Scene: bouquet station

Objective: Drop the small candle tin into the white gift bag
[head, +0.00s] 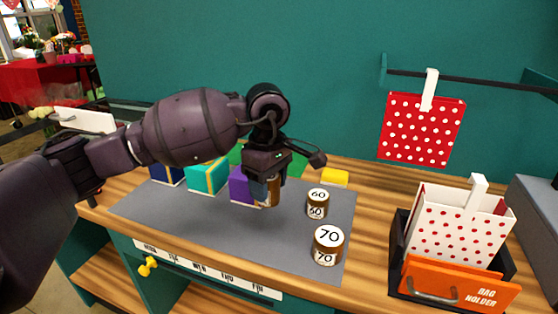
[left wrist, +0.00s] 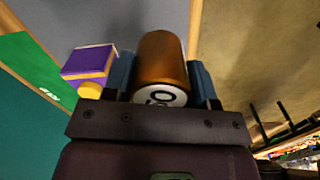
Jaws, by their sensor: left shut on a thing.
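My left gripper (head: 266,186) is shut on a small amber candle tin (head: 273,191), over the grey mat. In the left wrist view the tin (left wrist: 162,62) sits between the two blue-grey fingers, with a white lid, partly hidden, facing the palm. I cannot tell whether the tin touches the mat. The white gift bag (head: 452,232) with red dots stands upright in a dark holder at the right, well apart from the gripper. My right gripper is not in view.
Two more candle tins, marked 60 (head: 318,203) and 70 (head: 328,246), stand on the mat (head: 225,222). A purple box (head: 239,186), a teal box (head: 207,177) and a yellow box (head: 335,177) are nearby. A red dotted bag (head: 420,130) hangs from a rail. An orange bag-holder front (head: 455,284) fronts the white bag.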

